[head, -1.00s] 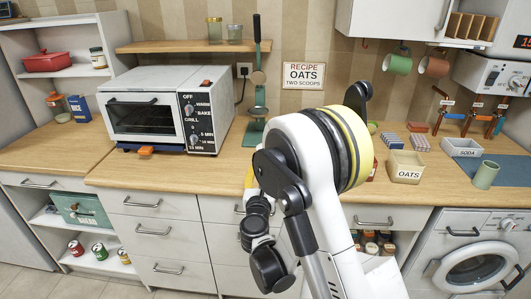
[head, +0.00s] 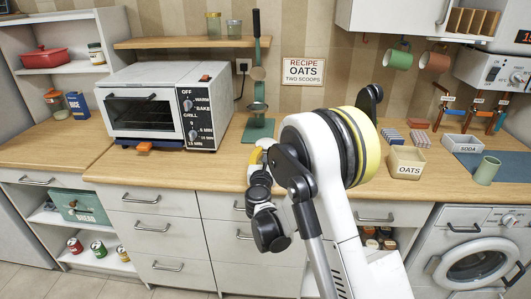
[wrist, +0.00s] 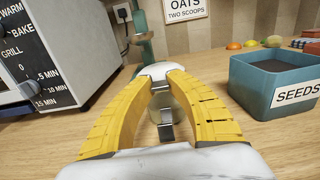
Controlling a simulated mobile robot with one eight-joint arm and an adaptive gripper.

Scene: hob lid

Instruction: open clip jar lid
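The clip jar (wrist: 160,100) stands on the counter straight ahead in the wrist view, with a pale lid (wrist: 160,69) on top and a grey metal clip (wrist: 166,131) facing me. In the head view my arm hides most of it. My gripper (wrist: 165,80) has its two yellow fingers apart, one on each side of the jar in the picture. I cannot tell whether they touch it. In the head view only a bit of a yellow finger (head: 256,156) shows at the counter's front edge.
The toaster oven (wrist: 50,50) stands close on the left. A teal SEEDS box (wrist: 270,85) stands on the right. A green ladle stand (head: 258,128) is behind. An OATS box (head: 406,163) is farther right. Bare wooden counter (wrist: 225,130) lies between the jar and the SEEDS box.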

